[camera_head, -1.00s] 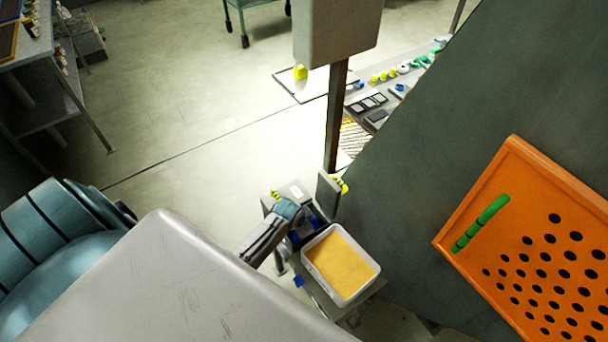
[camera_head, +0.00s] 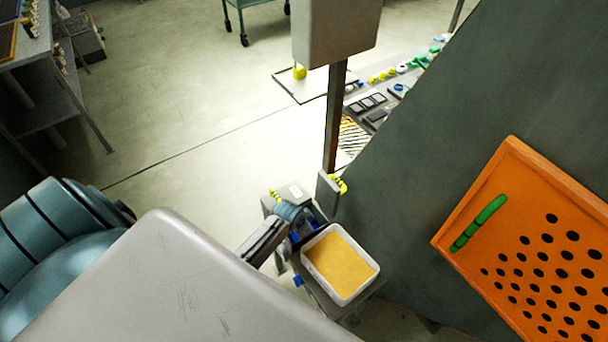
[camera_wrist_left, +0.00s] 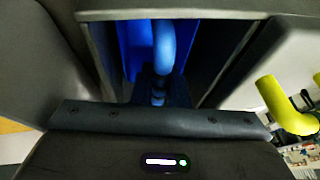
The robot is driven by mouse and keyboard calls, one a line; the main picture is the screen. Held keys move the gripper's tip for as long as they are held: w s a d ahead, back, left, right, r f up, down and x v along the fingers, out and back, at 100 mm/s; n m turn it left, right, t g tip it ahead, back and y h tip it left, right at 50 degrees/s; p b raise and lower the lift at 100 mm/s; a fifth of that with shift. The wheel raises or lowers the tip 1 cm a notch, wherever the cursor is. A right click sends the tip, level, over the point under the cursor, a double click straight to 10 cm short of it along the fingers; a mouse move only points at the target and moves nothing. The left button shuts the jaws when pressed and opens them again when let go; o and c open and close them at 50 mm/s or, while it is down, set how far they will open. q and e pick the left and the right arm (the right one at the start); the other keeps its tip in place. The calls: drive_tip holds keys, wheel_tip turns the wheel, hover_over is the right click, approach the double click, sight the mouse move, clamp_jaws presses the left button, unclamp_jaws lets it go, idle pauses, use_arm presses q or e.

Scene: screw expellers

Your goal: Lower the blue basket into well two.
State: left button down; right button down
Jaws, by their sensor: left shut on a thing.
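In the left wrist view my left gripper (camera_wrist_left: 158,98) is shut on the blue handle of the blue basket (camera_wrist_left: 137,48). The basket's blue body shows behind the handle, between dark grey walls on both sides. I cannot tell how deep it sits. In the head view the end of my left arm is over a small grey machine (camera_head: 270,205), and blue parts (camera_head: 294,238) show beside it. The arm hides most of the basket and the well openings, so I cannot tell which well is below. My right gripper is out of view.
A white tray of yellow material (camera_head: 340,265) stands close beside the arm's end. A yellow curved handle (camera_wrist_left: 285,105) is at the right in the wrist view. An orange perforated panel (camera_head: 480,190) with a green handle is at right.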

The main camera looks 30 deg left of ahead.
use_arm(q)
drive_tip(key=shift+f, duration=0.5)
drive_tip(key=shift+f+b, duration=0.15)
drive_tip(key=shift+b, duration=0.15)
drive_tip(key=c, duration=1.3)
unclamp_jaws()
drive_tip(key=shift+c, duration=0.2)
drive_tip(key=o, duration=0.4)
drive_tip(key=shift+f, duration=0.1)
drive_tip(key=shift+s+d, duration=0.1)
drive_tip(key=shift+c, duration=0.5)
